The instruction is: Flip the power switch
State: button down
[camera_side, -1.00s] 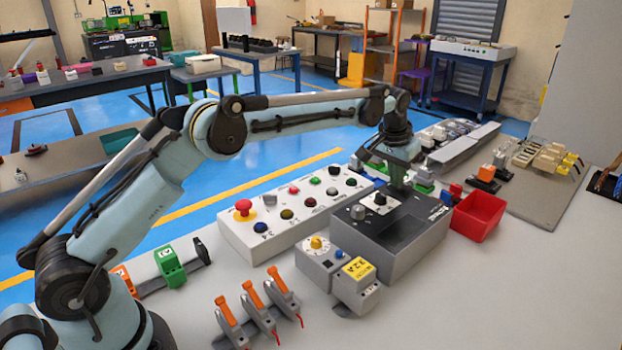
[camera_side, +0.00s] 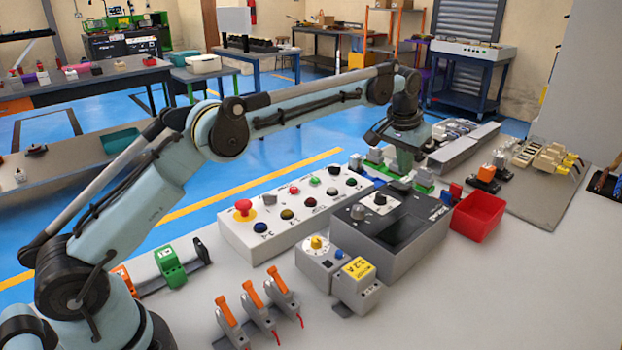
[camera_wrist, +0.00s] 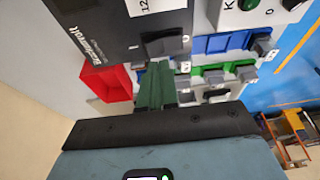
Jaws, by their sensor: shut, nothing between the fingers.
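The dark grey bender box (camera_side: 395,240) stands on the bench with a dial and a knob on its top. In the wrist view the box (camera_wrist: 105,25) shows a black rocker switch (camera_wrist: 163,43) near its edge, which looks like the power switch. My gripper (camera_side: 404,170) is over the far end of the box, its green fingers pointing down. In the wrist view the shut, empty fingers of my gripper (camera_wrist: 157,68) end just beside the rocker. I cannot tell whether they touch it, or which way the rocker is tipped.
A white button panel (camera_side: 285,215) lies left of the box. A red bin (camera_side: 478,217) is close on its right. Several terminal blocks stand behind. A grey unit with a yellow knob (camera_side: 316,243) stands in front. The front right of the bench is clear.

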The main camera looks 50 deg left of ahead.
jog(key=a+v, duration=0.1)
jog(key=v, duration=0.9)
jog(key=shift+a, duration=0.2)
jog(key=s+a+r+t, duration=0.2)
jog(key=s+r, duration=0.1)
jog(key=s, duration=1)
jog(key=s+f+t, duration=0.1)
jog(key=s+f, duration=0.5)
jog(key=s, duration=0.2)
jog(key=s+a+f, duration=0.1)
jog(key=s+f, duration=0.5)
jog(key=s, duration=0.2)
jog(key=shift+s+f+t, duration=0.3)
jog(key=shift+s+t, duration=0.1)
